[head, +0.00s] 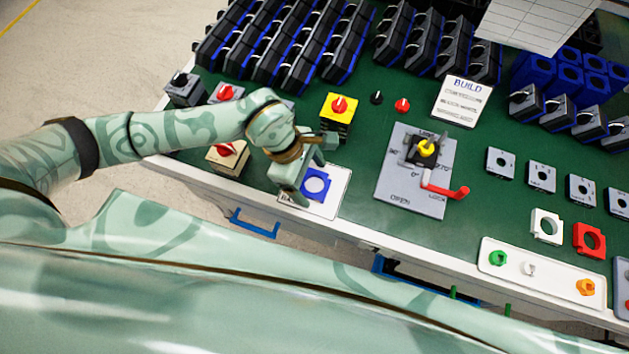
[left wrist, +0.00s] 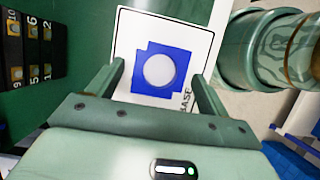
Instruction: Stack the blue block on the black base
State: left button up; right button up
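A blue block (left wrist: 143,82) with a round, pale centre sits on a white card (left wrist: 133,22) lettered BASE. In the head view the blue block (head: 316,191) is at the table's front edge, partly beside my left gripper (head: 307,178). The left gripper (left wrist: 157,84) is open, its fingers on opposite sides of the block in the left wrist view. I cannot tell whether they touch it. No black base shows on the card; anything under the block is hidden. A black piece with a yellow knob (head: 426,148) sits on a grey plate. My right gripper is not in view.
The grey plate (head: 400,188) carries a red lever (head: 444,190). A yellow block with a red knob (head: 339,106) stands behind the card. Racks of black and blue blocks (head: 290,45) line the back. Green table surface is clear between card and grey plate.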

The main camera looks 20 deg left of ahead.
pick_arm(q)
jog(key=c, duration=0.9)
